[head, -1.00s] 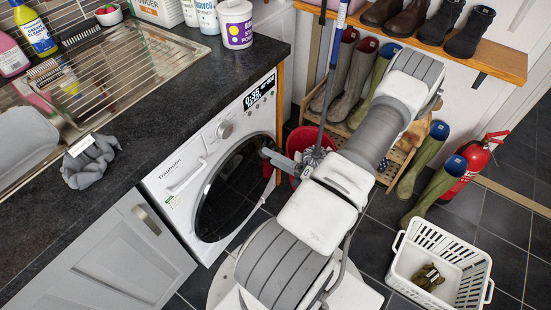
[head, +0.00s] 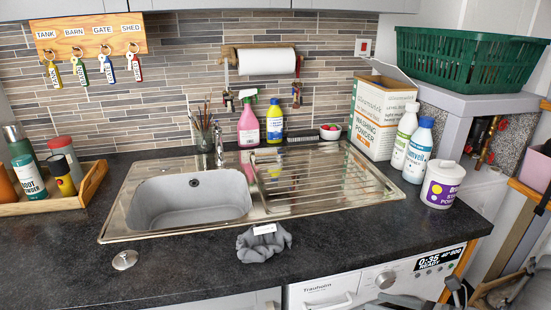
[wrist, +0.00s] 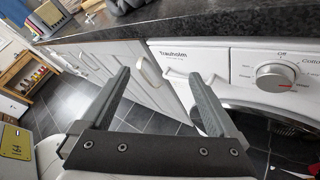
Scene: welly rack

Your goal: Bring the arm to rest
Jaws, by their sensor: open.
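My gripper (wrist: 160,77) shows in the wrist view with its two grey fingers wide apart. Nothing is between them; the white cupboard front and dark floor tiles show behind the gap. The washing machine (wrist: 220,65) is just to the right, with its dial beside and beyond the right finger. In the head view only grey parts of my arm show at the bottom right edge, in front of the washing machine (head: 325,293). The rest of the arm is out of frame there.
The dark worktop (head: 190,268) runs above the machine. On it are a steel sink (head: 115,228), a grey cloth-like item (head: 262,247), a sink plug (head: 124,260), a white tub (head: 441,184) and a washing powder box (head: 383,115). The worktop's front left is clear.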

